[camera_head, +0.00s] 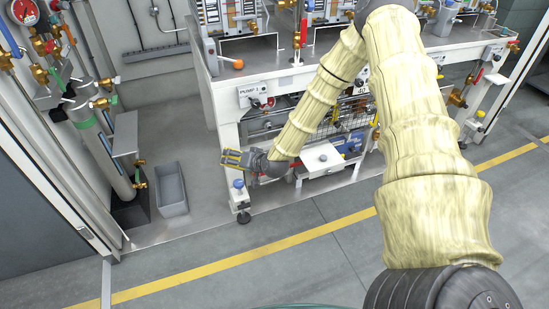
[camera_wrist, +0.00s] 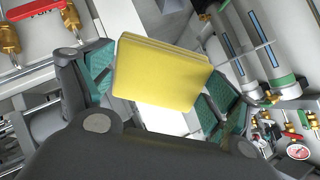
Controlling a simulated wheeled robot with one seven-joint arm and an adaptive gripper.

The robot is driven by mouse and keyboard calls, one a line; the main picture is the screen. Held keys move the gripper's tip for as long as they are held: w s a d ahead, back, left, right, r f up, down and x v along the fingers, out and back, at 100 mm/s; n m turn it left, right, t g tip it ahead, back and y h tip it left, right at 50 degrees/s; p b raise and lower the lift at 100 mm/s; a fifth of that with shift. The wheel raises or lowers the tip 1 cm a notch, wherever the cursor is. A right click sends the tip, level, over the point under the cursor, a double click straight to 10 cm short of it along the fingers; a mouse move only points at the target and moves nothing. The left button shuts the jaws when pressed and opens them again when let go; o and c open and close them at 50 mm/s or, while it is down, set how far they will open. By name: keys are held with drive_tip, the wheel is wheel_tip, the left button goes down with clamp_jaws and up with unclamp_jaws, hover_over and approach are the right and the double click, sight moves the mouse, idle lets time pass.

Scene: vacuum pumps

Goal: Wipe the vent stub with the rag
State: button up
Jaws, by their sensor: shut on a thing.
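The rag (camera_wrist: 160,75) is a folded yellow pad with several layers. It sits between the green-padded fingers of my gripper (camera_wrist: 158,88) in the wrist view, and the gripper is shut on it. In the head view my gripper (camera_head: 247,161) is low beside the left front leg of the pump bench, with the yellow rag (camera_head: 231,158) pointing left. The rag appears to touch nothing but the fingers. I cannot tell which fitting is the vent stub. Brass fittings with a red handle (camera_wrist: 38,10) show at the wrist view's upper left.
The white-framed pump bench (camera_head: 225,122) stands right of my gripper. A grey bin (camera_head: 171,188) is on the floor to the left, near grey vertical cylinders (camera_head: 104,142) with brass valves and a red gauge (camera_head: 23,12). Floor between bin and bench is clear. A yellow line (camera_head: 235,260) crosses the floor.

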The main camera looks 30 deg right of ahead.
drive_tip(key=w+d+f+m+t+h+b, duration=0.1)
drive_tip(key=d+m+t+h+b, duration=0.2)
drive_tip(key=d+b, duration=0.45)
drive_tip(key=d+f+m+t+h+b, duration=0.2)
drive_tip(key=d+t+h+b, duration=0.1)
drive_tip(key=d+b, duration=0.5)
drive_tip(key=w+d+b, duration=0.1)
drive_tip(key=w+d, duration=0.2)
drive_tip(key=w, duration=0.2)
drive_tip(key=shift+w+r+h, duration=0.15)
drive_tip(key=shift+w+h, duration=0.15)
drive_tip(key=shift+w, duration=0.05)
drive_tip(key=shift+b+x, duration=0.45)
drive_tip(key=shift+x, duration=0.5)
idle(0.6)
drive_tip(key=d, duration=0.2)
drive_tip(key=d+p, duration=0.1)
drive_tip(key=shift+s+d+p, duration=0.3)
drive_tip(key=shift+s+d, duration=0.05)
idle(0.3)
drive_tip(key=shift+w+a+r, duration=0.1)
drive_tip(key=shift+w+a, duration=0.1)
drive_tip(key=shift+a, duration=0.45)
drive_tip(key=shift+w+a, duration=0.2)
drive_tip(key=shift+a, duration=0.45)
drive_tip(key=shift+w+a+r, duration=0.1)
drive_tip(key=shift+w+a, duration=0.15)
drive_tip(key=shift+a, duration=0.45)
drive_tip(key=shift+c, duration=1.2)
